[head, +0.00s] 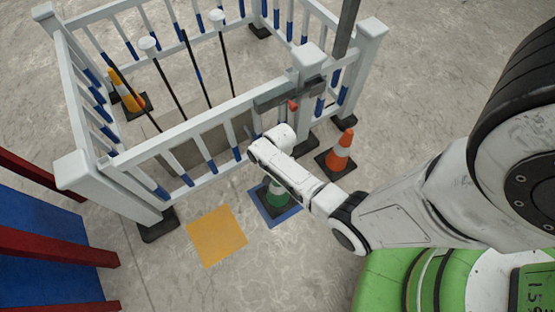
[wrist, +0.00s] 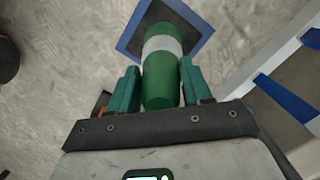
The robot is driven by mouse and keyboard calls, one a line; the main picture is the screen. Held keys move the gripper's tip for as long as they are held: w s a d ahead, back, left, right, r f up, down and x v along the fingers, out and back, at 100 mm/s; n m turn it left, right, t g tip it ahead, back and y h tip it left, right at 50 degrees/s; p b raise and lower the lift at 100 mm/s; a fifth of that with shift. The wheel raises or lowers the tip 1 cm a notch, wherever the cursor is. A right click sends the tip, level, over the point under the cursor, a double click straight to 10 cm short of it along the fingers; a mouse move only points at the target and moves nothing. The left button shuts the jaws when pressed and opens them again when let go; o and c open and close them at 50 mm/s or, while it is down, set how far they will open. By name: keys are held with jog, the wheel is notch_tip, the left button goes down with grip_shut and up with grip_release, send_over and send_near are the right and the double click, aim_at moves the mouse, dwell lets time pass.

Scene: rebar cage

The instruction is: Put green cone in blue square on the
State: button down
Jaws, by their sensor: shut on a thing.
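The green cone (head: 279,198) has a white band and a dark base. It shows partly below my forearm in the head view. In the wrist view the green cone (wrist: 161,85) lies between the two teal fingers of my gripper (wrist: 160,84), which is shut on its upper part. The blue square (head: 264,214) is on the floor under the cone. In the wrist view the blue square (wrist: 128,40) shows as a border around the dark base. The base appears inside it; whether it touches the floor I cannot tell. My fingers are hidden in the head view.
A yellow square (head: 216,236) lies left of the blue one. A white fence (head: 190,130) with blue-striped bars stands just behind. An orange cone (head: 339,153) stands to the right, another orange cone (head: 127,98) inside the fence. A red-and-blue structure (head: 40,240) is at left.

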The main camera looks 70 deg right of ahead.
jog(key=shift+f, duration=0.35)
jog(key=shift+c, duration=2.4)
grip_release()
jog(key=r+p, duration=0.2)
jog(key=r, duration=0.2)
jog(key=d+r+p, duration=0.1)
jog(key=r, duration=0.3)
jog(key=r+p, duration=0.2)
jog(key=r, duration=0.2)
jog(key=shift+w+d+p, duration=0.15)
jog(key=shift+d+p, duration=0.15)
jog(key=shift+d, duration=0.05)
jog(key=s+a+r+n, duration=0.2)
jog(key=a+r+n, duration=0.1)
jog(key=r+n, duration=0.2)
jog(key=s+a+r+n+t+h, duration=0.1)
jog(key=s+a+r+n, duration=0.2)
jog(key=a+r+n, duration=0.1)
jog(key=s+a+r+n+h, duration=0.1)
jog(key=s+a+r+n, duration=0.1)
jog(key=a+r+n, duration=0.2)
notch_tip(320, 180, up, 4)
jog(key=shift+s+r+n, duration=0.1)
jog(key=shift+s+n, duration=0.25)
jog(key=shift+n, duration=0.85)
